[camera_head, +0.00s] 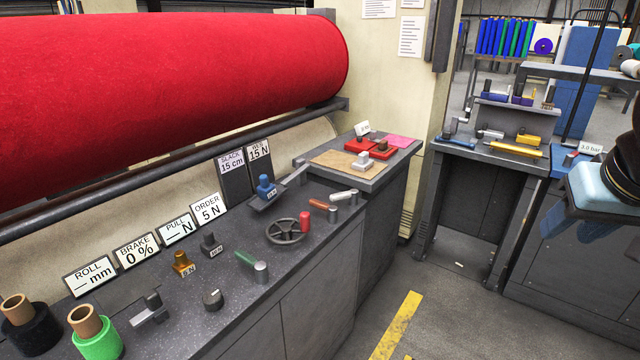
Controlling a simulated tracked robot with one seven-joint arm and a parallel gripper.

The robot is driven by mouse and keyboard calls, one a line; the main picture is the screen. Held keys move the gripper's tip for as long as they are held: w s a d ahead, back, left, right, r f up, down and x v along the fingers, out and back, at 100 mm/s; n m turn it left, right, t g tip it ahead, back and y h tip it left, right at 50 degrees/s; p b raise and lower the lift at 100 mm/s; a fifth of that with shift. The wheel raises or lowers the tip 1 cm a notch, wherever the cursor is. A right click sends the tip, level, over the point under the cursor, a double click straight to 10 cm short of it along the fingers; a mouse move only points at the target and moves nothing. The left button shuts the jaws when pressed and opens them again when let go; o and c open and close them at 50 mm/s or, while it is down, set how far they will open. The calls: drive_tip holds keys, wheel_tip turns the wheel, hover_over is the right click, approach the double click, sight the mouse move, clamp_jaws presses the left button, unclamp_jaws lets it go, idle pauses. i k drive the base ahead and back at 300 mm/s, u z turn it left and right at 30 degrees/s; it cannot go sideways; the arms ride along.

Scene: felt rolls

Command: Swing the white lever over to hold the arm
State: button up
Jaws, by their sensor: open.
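The white lever (342,195) is a short pale handle on a small grey pivot, on the dark bench top, right of the handwheel. It lies roughly flat, its free end pointing left. A grey flat bar (296,176) with a blue knobbed block (266,188) is to its left; I cannot tell whether this is the arm. My gripper (598,232) shows at the right edge, pale blue with darker blue fingers below, partly cut off. It is open, seems empty, and is well to the right of the lever, over the aisle side.
A big red felt roll (170,85) hangs behind.

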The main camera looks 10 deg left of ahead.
sight(353, 194)
drive_tip(key=u, duration=0.25)
drive_tip(key=i, duration=1.2)
drive_tip(key=u, duration=0.3)
